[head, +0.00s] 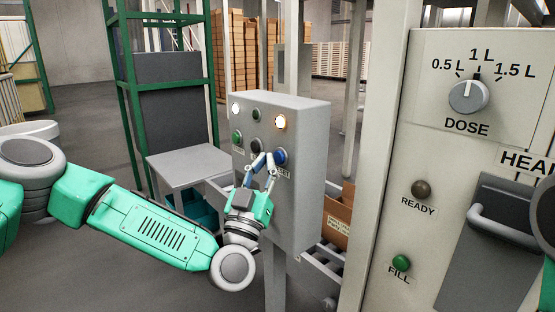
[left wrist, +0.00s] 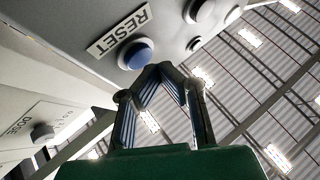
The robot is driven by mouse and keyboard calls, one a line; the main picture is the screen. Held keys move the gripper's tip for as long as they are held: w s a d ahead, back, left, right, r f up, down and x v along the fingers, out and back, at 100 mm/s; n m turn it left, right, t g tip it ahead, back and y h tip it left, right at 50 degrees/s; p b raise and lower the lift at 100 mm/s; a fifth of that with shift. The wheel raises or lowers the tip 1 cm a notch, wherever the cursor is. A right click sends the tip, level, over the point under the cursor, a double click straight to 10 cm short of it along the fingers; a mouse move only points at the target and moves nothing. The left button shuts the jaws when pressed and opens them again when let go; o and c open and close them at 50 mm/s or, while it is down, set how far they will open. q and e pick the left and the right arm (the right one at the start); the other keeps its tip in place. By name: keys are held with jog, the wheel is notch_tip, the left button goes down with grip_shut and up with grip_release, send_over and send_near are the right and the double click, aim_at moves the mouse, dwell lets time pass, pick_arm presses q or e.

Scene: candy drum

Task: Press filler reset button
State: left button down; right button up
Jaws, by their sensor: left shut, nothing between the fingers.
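The blue reset button (head: 280,156) sits at the lower right of the grey control box's (head: 308,150) front face. In the left wrist view the blue button (left wrist: 136,54) shows beside a RESET label (left wrist: 118,30). My left gripper (head: 265,158) is shut and empty, its fingertips just left of the blue button in the head view. In the left wrist view the closed fingertips (left wrist: 160,70) appear close to the button's edge. I cannot tell whether they touch it. My right gripper is not in view.
A large panel with a dose knob (head: 469,96) stands at right. A grey table (head: 188,165) stands behind left.

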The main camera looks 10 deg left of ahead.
pick_arm(q)
jog(key=shift+w+d, duration=0.2)
jog(key=shift+d, duration=0.15)
jog(key=shift+w+d+b, duration=0.15)
jog(key=shift+w+b, duration=0.1)
jog(key=shift+b, duration=0.05)
dwell(0.6)
jog(key=shift+s, duration=0.1)
jog(key=shift+s+a, duration=0.5)
jog(key=shift+a, duration=0.1)
jog(key=shift+s, duration=0.1)
jog(key=shift+s+a, duration=1.6)
jog(key=shift+s, duration=0.3)
